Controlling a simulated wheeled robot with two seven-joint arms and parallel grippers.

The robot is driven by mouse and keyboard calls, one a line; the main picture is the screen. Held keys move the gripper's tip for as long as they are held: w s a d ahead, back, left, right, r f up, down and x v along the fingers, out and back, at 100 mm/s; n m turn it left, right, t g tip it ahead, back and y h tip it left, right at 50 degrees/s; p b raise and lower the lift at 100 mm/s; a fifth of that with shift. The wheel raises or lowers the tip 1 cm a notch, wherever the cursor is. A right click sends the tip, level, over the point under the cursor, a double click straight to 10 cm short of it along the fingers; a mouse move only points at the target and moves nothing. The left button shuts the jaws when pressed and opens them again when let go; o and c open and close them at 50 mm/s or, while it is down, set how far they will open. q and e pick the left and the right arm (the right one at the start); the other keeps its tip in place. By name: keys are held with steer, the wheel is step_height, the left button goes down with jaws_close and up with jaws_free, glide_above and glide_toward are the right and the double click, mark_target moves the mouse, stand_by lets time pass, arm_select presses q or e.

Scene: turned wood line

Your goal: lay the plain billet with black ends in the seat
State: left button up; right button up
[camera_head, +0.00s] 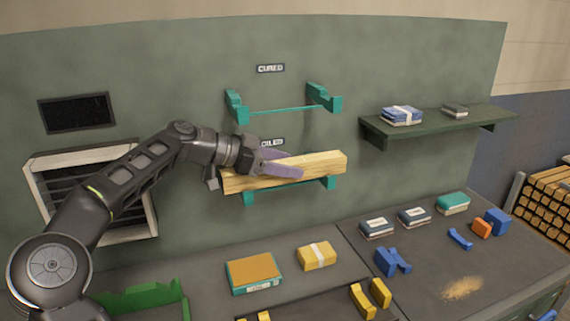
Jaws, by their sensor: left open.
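A pale square wooden billet (315,164) lies across the lower teal bracket pair (328,183) on the green wall panel. No black shows on its visible ends, and the gripper hides part of its left half. My left gripper (298,163) is open at the billet, its purple-grey fingers along its upper and near sides. I cannot tell whether they touch it. The upper teal bracket pair (323,98), under a "CURED" sign, is empty. Yellow cradle blocks (370,298) and blue cradle blocks (392,261) stand empty on the bench; which is the seat is unclear. My right gripper is not in view.
A wall shelf (440,126) at the right holds a wrapped blue bundle (402,115). The bench (435,245) carries an orange-topped box (253,272), a yellow pack (317,256) and several small packs. A green tray (140,297) is at lower left. Stacked timber (550,200) is far right.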

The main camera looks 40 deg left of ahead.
arm_select(q)
steer(key=shift+s+a+r, duration=0.15)
steer(key=shift+s+a, duration=0.05)
steer(key=b+v, duration=0.1)
steer(key=v, duration=1)
steer(key=shift+s+r+b, duration=0.2)
steer(key=shift+b, duration=0.15)
